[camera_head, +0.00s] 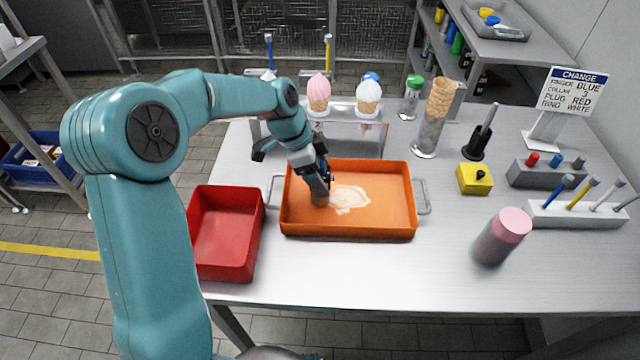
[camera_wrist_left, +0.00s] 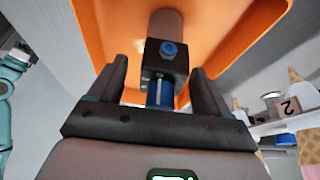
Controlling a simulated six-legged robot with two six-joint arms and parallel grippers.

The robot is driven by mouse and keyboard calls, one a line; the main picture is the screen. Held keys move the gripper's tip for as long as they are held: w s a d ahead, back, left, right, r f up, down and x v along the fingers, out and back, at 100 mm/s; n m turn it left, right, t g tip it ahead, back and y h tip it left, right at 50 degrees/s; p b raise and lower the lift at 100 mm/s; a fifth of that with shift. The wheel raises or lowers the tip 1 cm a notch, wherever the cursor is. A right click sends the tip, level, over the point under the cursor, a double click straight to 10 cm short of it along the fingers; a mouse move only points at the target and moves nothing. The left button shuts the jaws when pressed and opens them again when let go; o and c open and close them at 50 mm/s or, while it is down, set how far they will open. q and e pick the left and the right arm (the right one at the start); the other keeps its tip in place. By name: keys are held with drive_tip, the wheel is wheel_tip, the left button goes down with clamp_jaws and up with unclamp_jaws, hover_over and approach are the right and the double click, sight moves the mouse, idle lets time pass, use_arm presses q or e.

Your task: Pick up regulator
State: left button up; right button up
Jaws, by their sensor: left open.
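The regulator looks like a black block with a blue knob and a grey-brown cylinder; it shows in the left wrist view (camera_wrist_left: 168,58) between the fingers of my left gripper (camera_wrist_left: 158,75). In the head view the regulator (camera_head: 319,190) stands in the orange tray (camera_head: 350,228), partly hidden by my left gripper (camera_head: 310,166). My left gripper is open, with one finger on each side of the black block and its blue lower part. I cannot tell whether either finger touches it. My right gripper is not in view.
A red bin (camera_head: 225,262) stands left of the tray. Ice-cream cones on a stand (camera_head: 355,137) are behind it. To the right are a pink-topped cylinder (camera_head: 502,237), a yellow box (camera_head: 474,179), tool holders (camera_head: 575,215) and a sign (camera_head: 574,90). The table's front middle is clear.

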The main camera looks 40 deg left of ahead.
use_arm(q)
drive_tip(key=shift+x, duration=1.15)
drive_tip(key=shift+c, duration=0.3)
drive_tip(key=c, duration=1.2)
drive_tip(key=shift+o, duration=0.2)
drive_tip(key=shift+r, duration=0.15)
